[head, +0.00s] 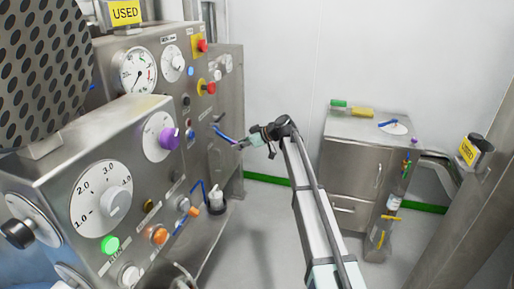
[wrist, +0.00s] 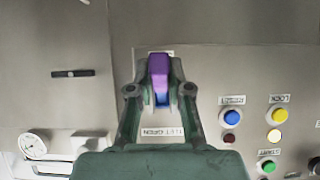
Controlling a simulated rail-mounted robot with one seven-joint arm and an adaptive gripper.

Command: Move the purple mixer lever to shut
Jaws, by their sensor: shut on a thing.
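The purple lever (wrist: 159,66) stands out from the metal machine panel, above a partly hidden label plate, in the wrist view. Blue shows just below its purple part. My gripper (wrist: 160,92) is shut on the lever, with one green-grey finger at each side of it. In the head view the lever (head: 222,133) shows as a thin blue bar on the far end of the machine's side. My gripper (head: 241,144) meets its outer end, which is small and partly hidden there.
The steel machine (head: 60,170) fills the left, with gauges, buttons and a separate purple knob (head: 169,138). A steel cabinet (head: 350,150) stands at the right. In the wrist view, blue (wrist: 232,117) and yellow (wrist: 279,115) buttons sit right of the lever.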

